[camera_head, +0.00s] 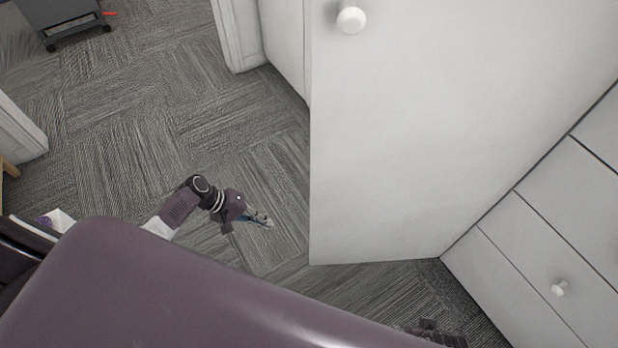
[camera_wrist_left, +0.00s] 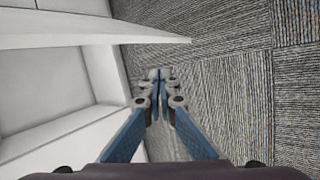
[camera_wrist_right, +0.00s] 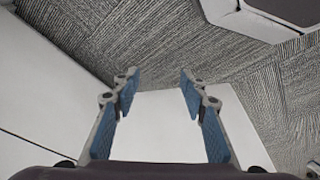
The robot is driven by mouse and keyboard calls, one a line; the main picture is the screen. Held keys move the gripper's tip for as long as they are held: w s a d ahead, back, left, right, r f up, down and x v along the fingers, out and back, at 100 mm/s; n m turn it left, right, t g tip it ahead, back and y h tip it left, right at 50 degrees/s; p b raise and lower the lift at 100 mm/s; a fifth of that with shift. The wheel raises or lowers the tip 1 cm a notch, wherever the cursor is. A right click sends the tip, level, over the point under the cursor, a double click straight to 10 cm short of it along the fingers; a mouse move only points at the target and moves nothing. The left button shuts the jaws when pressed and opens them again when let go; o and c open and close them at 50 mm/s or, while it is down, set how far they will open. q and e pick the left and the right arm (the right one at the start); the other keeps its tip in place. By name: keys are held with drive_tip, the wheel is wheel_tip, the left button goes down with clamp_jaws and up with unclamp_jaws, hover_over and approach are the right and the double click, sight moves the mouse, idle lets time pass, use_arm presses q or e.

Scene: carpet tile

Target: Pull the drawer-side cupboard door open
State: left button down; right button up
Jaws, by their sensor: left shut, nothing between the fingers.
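The white cupboard door (camera_head: 420,150) stands swung out from the cabinet front, beside the drawers. Its round white knob (camera_head: 351,18) is at the top of the face I see. My left gripper (camera_head: 266,220) is low over the carpet, left of the door's free edge and apart from it. It is shut and empty; its closed fingertips (camera_wrist_left: 156,76) point along the floor in the left wrist view, with the door edge (camera_wrist_left: 110,35) above. My right gripper (camera_wrist_right: 160,82) is open and empty, with white panels beyond it; the head view barely shows it at the bottom.
White drawers (camera_head: 515,285) with a round knob (camera_head: 559,288) line the right. Gray carpet (camera_head: 130,130) is clear at the left. A gray wheeled unit (camera_head: 65,20) stands at the far left. A white post (camera_head: 238,35) stands behind the door's left side.

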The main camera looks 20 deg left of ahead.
use_arm(q)
drive_tip(key=w+d+r+t+h+b, duration=0.1)
drive_tip(key=w+r+t+h+b, duration=0.1)
drive_tip(key=w+r+h+b, duration=0.6)
wheel_tip(320, 180, up, 21)
drive_tip(key=m+g+h+b, duration=0.2)
drive_tip(key=m+h+b, duration=0.1)
drive_tip(key=m+b, duration=0.25)
drive_tip(key=s+d, duration=0.2)
drive_tip(key=d, duration=0.9)
drive_tip(key=shift+d+p, duration=0.2)
drive_tip(key=shift+p, duration=0.15)
use_arm(e)
drive_tip(key=w+v, duration=0.1)
drive_tip(key=v, duration=0.6)
drive_tip(key=shift+w+d+r+t, duration=0.2)
drive_tip(key=shift+w+r+t, duration=0.05)
drive_tip(key=shift+r+t, duration=0.15)
use_arm(q)
drive_tip(key=shift+s+d+r, duration=0.1)
use_arm(e)
drive_tip(key=shift+r, duration=0.15)
